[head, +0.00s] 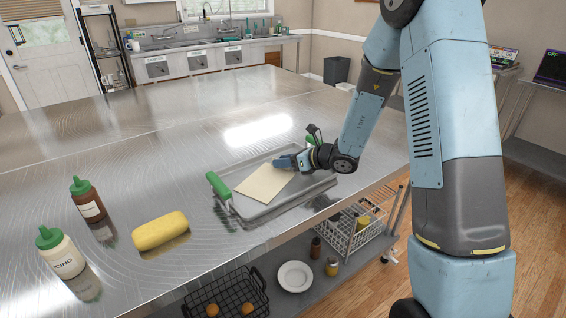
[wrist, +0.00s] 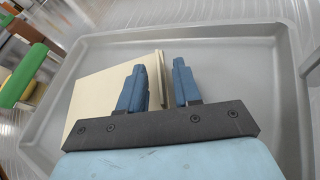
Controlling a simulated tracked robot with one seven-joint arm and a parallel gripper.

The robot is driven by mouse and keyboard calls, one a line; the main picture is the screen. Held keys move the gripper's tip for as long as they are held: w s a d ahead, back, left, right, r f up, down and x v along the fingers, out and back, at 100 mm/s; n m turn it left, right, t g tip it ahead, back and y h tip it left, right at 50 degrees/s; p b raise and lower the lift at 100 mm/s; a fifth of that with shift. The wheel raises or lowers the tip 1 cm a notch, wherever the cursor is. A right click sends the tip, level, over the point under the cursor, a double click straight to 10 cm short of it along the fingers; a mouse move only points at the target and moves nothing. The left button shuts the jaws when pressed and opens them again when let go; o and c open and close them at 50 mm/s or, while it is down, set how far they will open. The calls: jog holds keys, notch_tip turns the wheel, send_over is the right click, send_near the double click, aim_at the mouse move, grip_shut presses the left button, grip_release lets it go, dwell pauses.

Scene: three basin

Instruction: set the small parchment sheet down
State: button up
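The small parchment sheet (head: 265,184) is pale cream and lies in the grey metal tray (head: 318,188) on the steel table. In the wrist view the sheet (wrist: 100,88) is on the left side of the tray (wrist: 230,55), its right edge between my fingers. My gripper (head: 287,162) is low over the tray at the sheet's far right corner. In the wrist view my gripper (wrist: 160,85) has its two blue fingers apart, with a visible gap. The left finger covers part of the sheet. I cannot tell whether either finger touches it.
A green-handled tool (head: 220,187) is at the tray's left edge. A yellow sponge-like object (head: 160,231), a brown bottle (head: 88,200) and a white icing bottle (head: 61,252) stand further left. The table behind the tray is clear. A wire basket (head: 228,299) sits on the lower shelf.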

jog(key=v, duration=1.2)
jog(key=s+r+n+g+h, duration=0.45)
jog(key=s+r+n, duration=0.75)
jog(key=s+n, duration=0.35)
jog(key=s+d+r+n+t+h, duration=0.2)
jog(key=s+d+r+n+h, duration=0.1)
jog(key=s+d+n, duration=0.2)
jog(key=s+d+r+n+t+h, duration=0.1)
jog(key=s+d+r+n+h, duration=0.3)
jog(key=s+d, duration=0.3)
jog(key=shift+s+r+n+t, duration=0.25)
jog(key=shift+s+n+t, duration=0.1)
jog(key=shift+n, duration=0.3)
jog(key=shift+w+d+h, duration=0.1)
jog(key=shift+w+h, duration=0.05)
jog(key=shift+h, duration=0.1)
